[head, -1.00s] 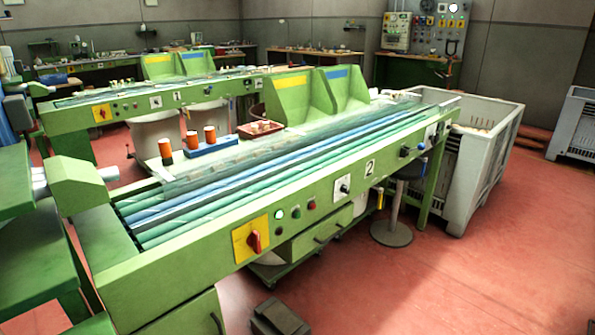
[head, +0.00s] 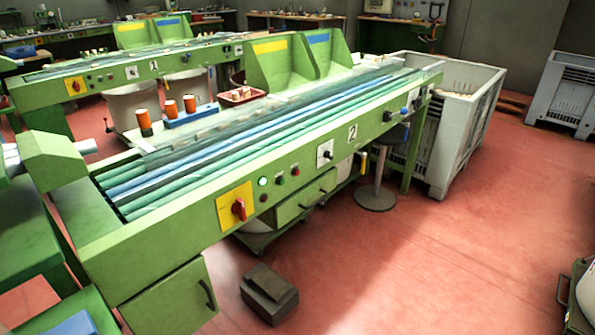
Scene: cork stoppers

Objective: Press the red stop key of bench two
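Bench two (head: 322,172) is the near green bench with a "2" label (head: 352,132) on its front. A small dark red round part (head: 263,198) sits below the lamp. A larger red rotary switch (head: 238,208) on a yellow plate is further left. Neither of my grippers is in view, and nothing covers the keys.
A dark step-like block (head: 269,293) lies on the floor before the bench. A round-based stool (head: 375,197) stands under its right part. A grey crate (head: 470,120) is at its far end. The red floor in front is mostly clear. A cart edge (head: 578,300) shows at lower right.

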